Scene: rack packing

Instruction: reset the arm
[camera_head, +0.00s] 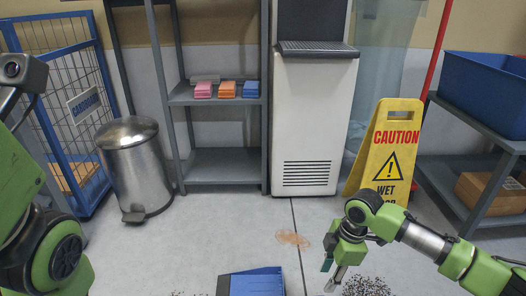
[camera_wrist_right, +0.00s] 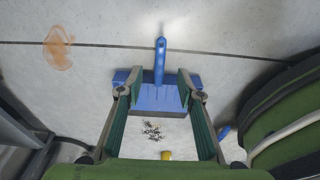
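My right gripper (camera_head: 335,273) hangs above the floor at the lower right of the head view. In the right wrist view its two fingers (camera_wrist_right: 160,88) are wide apart, with nothing held between them. A blue dustpan (camera_wrist_right: 150,97) with an upright-looking handle lies on the floor beyond the fingertips. A blue piece, likely the same dustpan, shows at the bottom edge of the head view (camera_head: 256,282), partly cut off. My left arm comes in at the left edge of the head view; its gripper is not visible.
A yellow caution sign (camera_head: 388,150), steel bin (camera_head: 136,165), grey rack (camera_head: 222,166) and white dispenser (camera_head: 306,125) stand behind. A blue crate (camera_head: 485,90) sits on the right shelf.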

